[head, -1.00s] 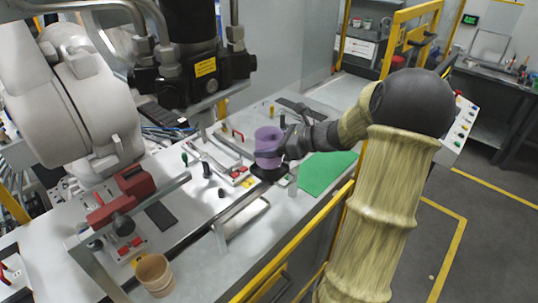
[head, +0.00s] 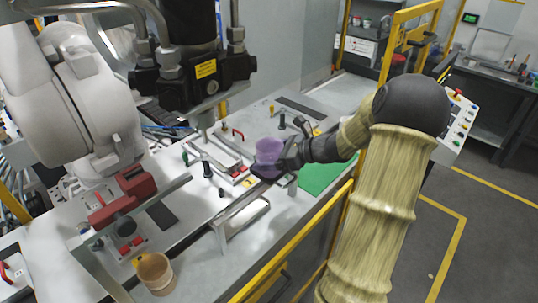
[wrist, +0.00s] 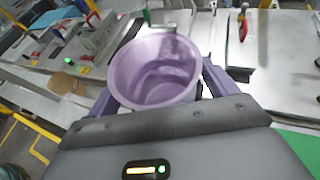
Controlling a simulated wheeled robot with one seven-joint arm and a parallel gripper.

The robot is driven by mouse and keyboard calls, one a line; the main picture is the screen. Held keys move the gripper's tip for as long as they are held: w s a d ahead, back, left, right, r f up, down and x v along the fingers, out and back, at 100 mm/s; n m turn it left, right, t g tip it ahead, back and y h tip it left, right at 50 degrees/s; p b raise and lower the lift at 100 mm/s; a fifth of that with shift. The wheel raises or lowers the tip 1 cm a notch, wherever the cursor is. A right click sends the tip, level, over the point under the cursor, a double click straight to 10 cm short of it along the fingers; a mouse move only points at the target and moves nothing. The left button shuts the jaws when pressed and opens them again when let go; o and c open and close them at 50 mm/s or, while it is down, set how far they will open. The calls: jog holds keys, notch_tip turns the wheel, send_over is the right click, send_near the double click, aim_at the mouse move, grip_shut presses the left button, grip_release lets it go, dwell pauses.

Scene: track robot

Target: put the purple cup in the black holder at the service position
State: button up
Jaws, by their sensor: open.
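The purple cup (head: 270,151) stands upright over the rail on the worktable, and my gripper hides its lower part in the head view. Dark material shows at its base, but I cannot tell the black holder from my gripper there, nor how deep the cup sits. In the wrist view the cup (wrist: 152,72) is open-topped and empty, between my fingers. My gripper (head: 268,165) is open around the cup, reaching in from the right; its purple-tinted fingers flank the cup in the wrist view (wrist: 160,85).
A tan cup (head: 155,273) stands at the table's front left. A silver block (head: 243,218) lies in front of the cup. A green mat (head: 318,176) is to the right. A yellow rail (head: 300,240) runs along the front edge. A large machine head (head: 190,75) hangs above.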

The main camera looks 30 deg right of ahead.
jog(key=b+v, duration=0.3)
jog(key=v, duration=0.9)
jog(key=shift+w, duration=0.1)
jog(key=shift+r, duration=0.1)
dwell(1.1)
